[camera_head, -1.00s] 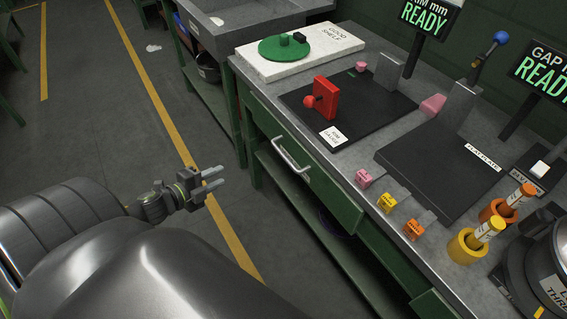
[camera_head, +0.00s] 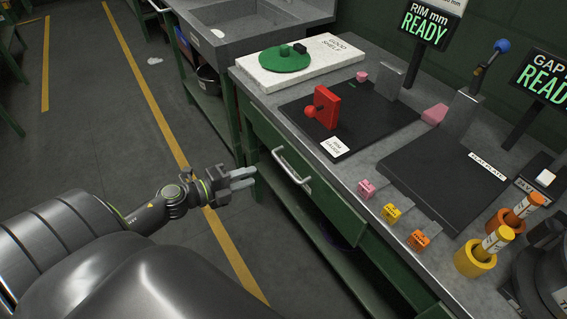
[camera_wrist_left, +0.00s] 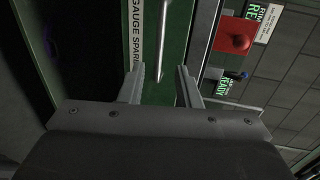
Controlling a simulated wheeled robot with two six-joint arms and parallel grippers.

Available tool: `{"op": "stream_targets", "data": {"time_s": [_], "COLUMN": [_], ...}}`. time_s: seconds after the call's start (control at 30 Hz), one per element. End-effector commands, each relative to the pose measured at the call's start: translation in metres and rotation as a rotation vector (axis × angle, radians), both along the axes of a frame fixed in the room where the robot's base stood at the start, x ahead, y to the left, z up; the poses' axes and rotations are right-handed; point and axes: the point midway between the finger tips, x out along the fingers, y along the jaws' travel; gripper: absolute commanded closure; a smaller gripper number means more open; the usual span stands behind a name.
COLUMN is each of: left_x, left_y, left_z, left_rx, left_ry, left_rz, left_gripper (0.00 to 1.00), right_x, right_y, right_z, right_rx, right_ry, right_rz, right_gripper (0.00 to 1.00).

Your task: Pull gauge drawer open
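The gauge drawer (camera_head: 323,199) is a green front under the bench top, with a silver bar handle (camera_head: 291,166). It looks shut. In the left wrist view, the drawer front (camera_wrist_left: 176,50) carries a white label strip reading "GAUGE SPARE", its end hidden. The handle (camera_wrist_left: 163,40) runs down between my open fingers there. My left gripper (camera_head: 246,178) is open and empty, its fingers pointing at the drawer, a little left of the handle and apart from it. It also shows in the left wrist view (camera_wrist_left: 160,88). My right gripper is not in view.
The grey bench top (camera_head: 375,165) holds a red rim gauge (camera_head: 327,107) on a black plate, a green lid (camera_head: 285,60) on a white slab, and coloured tags (camera_head: 391,213) at the front edge. An open shelf lies below.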

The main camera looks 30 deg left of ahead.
Motion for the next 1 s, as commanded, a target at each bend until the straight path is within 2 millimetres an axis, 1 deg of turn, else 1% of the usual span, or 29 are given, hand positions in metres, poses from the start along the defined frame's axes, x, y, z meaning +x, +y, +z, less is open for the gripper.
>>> {"op": "stream_targets", "data": {"time_s": [0.07,0.23,0.4,0.6,0.8,1.0], "left_x": [0.009,0.038,0.068,0.097,0.110,0.111], "left_y": [-0.005,-0.016,-0.029,-0.040,-0.046,-0.046], "left_z": [0.001,-0.005,-0.013,-0.021,-0.025,-0.026], "left_rx": [-0.003,-0.005,-0.004,-0.004,-0.002,-0.001], "left_ry": [-0.001,0.000,0.000,0.001,0.002,0.003], "left_rz": [0.001,0.001,0.001,0.001,0.001,-0.001], "left_gripper": [0.70,0.70,0.70,0.70,0.70,0.70], "right_x": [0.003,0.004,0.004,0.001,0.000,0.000], "right_y": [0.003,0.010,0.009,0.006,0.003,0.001], "right_z": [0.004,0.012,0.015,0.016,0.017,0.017], "right_rx": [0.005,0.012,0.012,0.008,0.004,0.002], "right_ry": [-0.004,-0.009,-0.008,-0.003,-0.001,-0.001], "right_rz": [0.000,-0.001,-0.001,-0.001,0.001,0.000], "right_gripper": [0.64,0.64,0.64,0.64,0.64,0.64]}}
